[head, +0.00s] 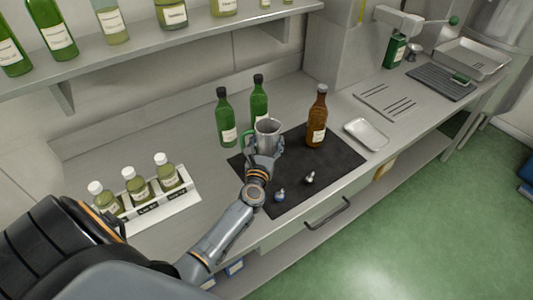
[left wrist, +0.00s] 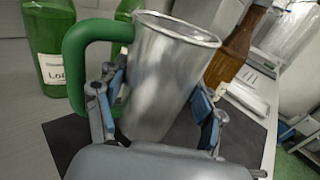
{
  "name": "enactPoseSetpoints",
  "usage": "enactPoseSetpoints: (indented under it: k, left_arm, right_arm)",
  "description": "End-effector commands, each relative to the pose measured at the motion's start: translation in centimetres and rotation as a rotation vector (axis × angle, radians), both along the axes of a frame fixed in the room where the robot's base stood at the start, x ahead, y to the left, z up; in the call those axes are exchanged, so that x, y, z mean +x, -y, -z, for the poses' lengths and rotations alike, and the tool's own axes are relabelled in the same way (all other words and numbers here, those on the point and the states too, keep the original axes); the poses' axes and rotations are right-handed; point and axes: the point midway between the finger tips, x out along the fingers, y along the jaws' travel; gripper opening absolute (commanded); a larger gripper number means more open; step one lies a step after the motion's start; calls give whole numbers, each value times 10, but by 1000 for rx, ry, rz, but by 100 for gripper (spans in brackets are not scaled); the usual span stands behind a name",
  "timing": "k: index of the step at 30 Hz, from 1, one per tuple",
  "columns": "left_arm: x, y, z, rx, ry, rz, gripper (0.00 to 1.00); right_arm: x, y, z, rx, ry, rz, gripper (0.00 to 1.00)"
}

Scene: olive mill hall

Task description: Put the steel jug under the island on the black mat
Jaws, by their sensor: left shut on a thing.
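The steel jug (head: 268,127) with a green handle is in my left gripper (head: 264,155), over the left back part of the black mat (head: 335,160). In the left wrist view the jug (left wrist: 165,75) stands between the two blue-padded fingers (left wrist: 160,105), which are shut on its body. Its green handle (left wrist: 78,50) points left and its rim is up. The gripper hides the jug's base, so I cannot tell whether it touches the mat. My right gripper is not in view.
A brown bottle (head: 317,120) stands on the mat. Two green bottles (head: 225,120) (head: 259,100) stand behind the jug. A small blue item (head: 279,196) and a small silver item (head: 310,179) are on the mat's front. A metal tray (head: 366,134) lies right; a white rack (head: 160,207) holds sample bottles left.

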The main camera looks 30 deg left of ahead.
Motion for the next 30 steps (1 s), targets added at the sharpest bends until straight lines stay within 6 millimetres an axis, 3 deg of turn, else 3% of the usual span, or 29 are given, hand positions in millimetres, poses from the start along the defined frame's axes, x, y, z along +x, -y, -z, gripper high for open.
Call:
enactPoseSetpoints:
  k: [9, 23, 24, 26, 30]
  left_arm:
    - [5, -6, 39, 2, 1, 0, 30]
    - [4, -6, 43, 0, 2, -1, 30]
    - [4, -6, 42, 0, 1, 0, 76]
    - [4, -6, 42, 0, 0, 0, 89]
    - [4, -6, 42, 0, 0, 0, 91]
  right_arm:
    - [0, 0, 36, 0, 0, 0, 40]
    - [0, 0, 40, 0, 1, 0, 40]
    - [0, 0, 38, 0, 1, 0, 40]
    - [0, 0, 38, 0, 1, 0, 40]
    - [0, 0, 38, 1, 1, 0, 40]
